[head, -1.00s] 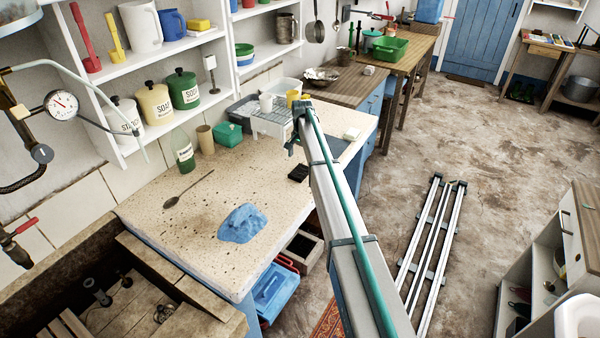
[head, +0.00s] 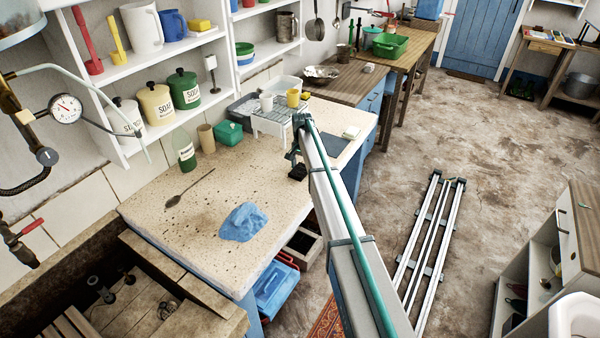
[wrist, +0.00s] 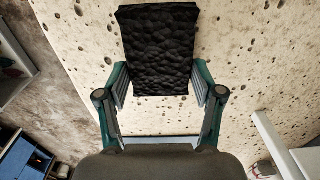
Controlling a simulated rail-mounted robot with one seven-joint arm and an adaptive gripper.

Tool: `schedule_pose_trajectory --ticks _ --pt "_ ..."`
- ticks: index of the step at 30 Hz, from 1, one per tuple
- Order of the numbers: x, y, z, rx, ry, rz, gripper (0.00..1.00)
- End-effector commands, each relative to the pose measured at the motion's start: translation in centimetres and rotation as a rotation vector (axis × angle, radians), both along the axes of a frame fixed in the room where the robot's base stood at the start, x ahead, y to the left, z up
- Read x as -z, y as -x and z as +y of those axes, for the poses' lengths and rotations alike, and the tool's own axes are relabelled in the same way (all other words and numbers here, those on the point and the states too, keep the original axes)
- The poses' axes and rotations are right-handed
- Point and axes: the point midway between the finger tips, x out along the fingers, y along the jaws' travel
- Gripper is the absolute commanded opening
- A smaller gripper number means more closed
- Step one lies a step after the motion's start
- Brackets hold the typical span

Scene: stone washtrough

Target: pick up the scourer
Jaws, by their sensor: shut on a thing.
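The scourer is a black, rough-textured block (wrist: 160,48). In the wrist view it sits between the two fingers of my gripper (wrist: 160,82), one finger pressed to each side. In the head view the scourer (head: 297,173) shows as a small dark block at the right part of the speckled stone worktop (head: 150,215), with my gripper (head: 295,160) down at it. My gripper is shut on the scourer. My arm hides part of the worktop behind it. I cannot tell whether the scourer still touches the stone.
A blue cloth (head: 238,222) and a dark spoon (head: 188,188) lie to the left on the worktop. A green box (head: 229,132) is farther left. The worktop between cloth and rack is clear.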

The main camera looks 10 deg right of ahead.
Motion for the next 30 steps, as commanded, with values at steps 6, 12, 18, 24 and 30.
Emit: schedule_pose_trajectory --ticks 6,12,18,24,30 --pt "0.0 0.0 0.0 0.0 0.0 0.0 0.45" --pt "-0.5 0.0 0.0 0.0 0.0 -0.001 0.45" --pt "-2.3 0.0 0.0 0.0 0.0 -0.003 0.45" --pt "-6.2 3.4 0.2 0.0 0.0 -0.004 0.45" --pt "-9.6 7.7 0.5 0.0 0.0 -0.003 0.45"
